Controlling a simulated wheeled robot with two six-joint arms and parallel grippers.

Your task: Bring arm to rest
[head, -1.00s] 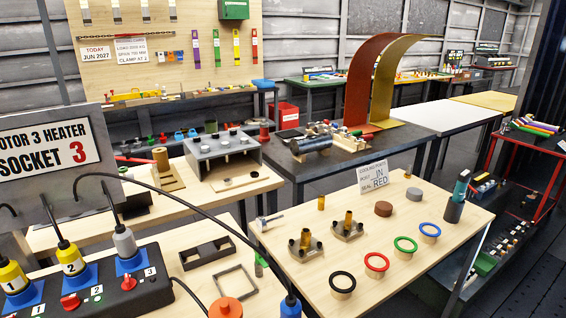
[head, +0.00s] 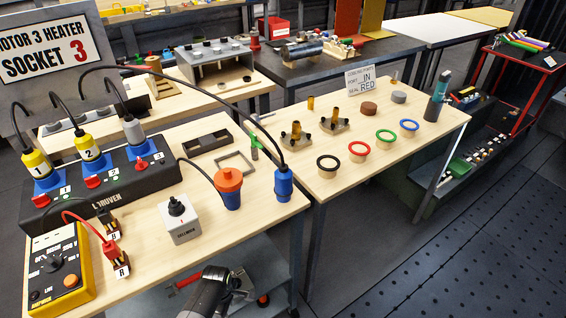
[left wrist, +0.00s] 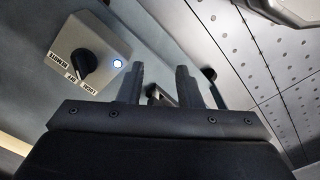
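In the left wrist view my left gripper (left wrist: 161,78) has its two dark fingers standing apart. Nothing is clearly held between them; a dark bar-like shape (left wrist: 160,95) shows behind. In the head view a dark and grey part of one of my arms (head: 222,291) is at the bottom, below the front edge of the near bench (head: 150,285). I cannot tell from it which arm it is, and no fingers are clear there. My right gripper is not identifiable in either view.
A grey box with a black knob (left wrist: 88,62) and a lit blue lamp is near the left gripper. The bench holds a black socket unit (head: 65,212), a yellow meter (head: 62,270), a white switch box (head: 180,220) and an orange-topped blue connector (head: 229,188). Floor at right is clear.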

